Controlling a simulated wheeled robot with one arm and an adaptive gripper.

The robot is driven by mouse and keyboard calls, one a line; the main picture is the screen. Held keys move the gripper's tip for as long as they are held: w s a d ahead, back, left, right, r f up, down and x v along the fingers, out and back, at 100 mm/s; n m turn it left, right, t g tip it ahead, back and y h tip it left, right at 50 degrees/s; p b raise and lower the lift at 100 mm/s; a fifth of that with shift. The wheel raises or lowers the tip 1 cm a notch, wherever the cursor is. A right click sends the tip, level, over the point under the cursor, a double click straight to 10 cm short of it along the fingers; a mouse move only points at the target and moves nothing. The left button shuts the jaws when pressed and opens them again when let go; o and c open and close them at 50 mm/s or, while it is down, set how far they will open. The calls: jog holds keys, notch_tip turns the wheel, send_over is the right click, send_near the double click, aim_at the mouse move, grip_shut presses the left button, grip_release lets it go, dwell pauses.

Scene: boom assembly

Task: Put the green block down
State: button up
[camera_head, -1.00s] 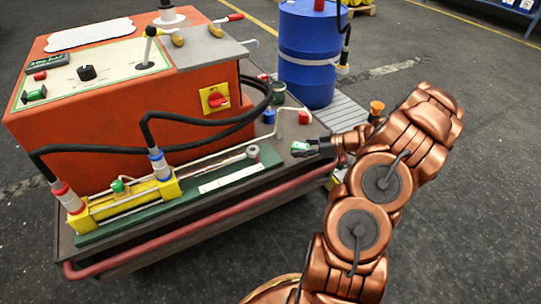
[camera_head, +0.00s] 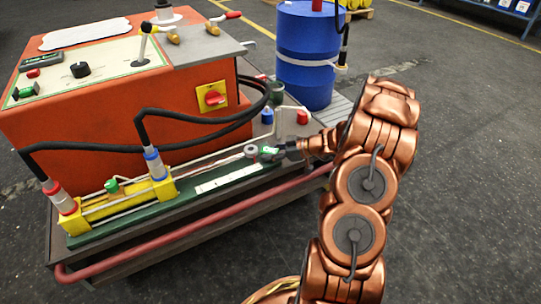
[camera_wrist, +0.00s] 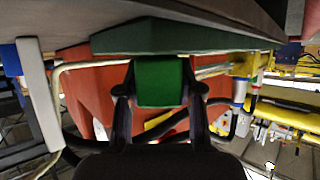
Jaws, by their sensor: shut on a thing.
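My gripper (camera_head: 278,151) is shut on a small green block (camera_head: 267,152), in the middle of the head view. The block is at the right end of the yellow cylinder's rod, close to the grey rod eye (camera_head: 251,151); I cannot tell whether they touch. In the wrist view the green block (camera_wrist: 160,82) sits between the two dark fingers of my gripper (camera_wrist: 160,88). The dark green base plate (camera_head: 130,223) lies under the cylinder, and its edge shows beyond the block in the wrist view (camera_wrist: 150,38).
The orange control box (camera_head: 120,110) stands behind the cylinder, with black hoses (camera_head: 190,130) looping in front. Red and blue caps (camera_head: 303,117) stand on the cart top near my gripper. A blue barrel (camera_head: 306,70) stands behind. A red rail (camera_head: 180,230) runs along the cart's front.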

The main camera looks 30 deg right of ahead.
jog(key=shift+f, duration=0.15)
jog(key=o, duration=1.2)
jog(key=shift+r, duration=0.2)
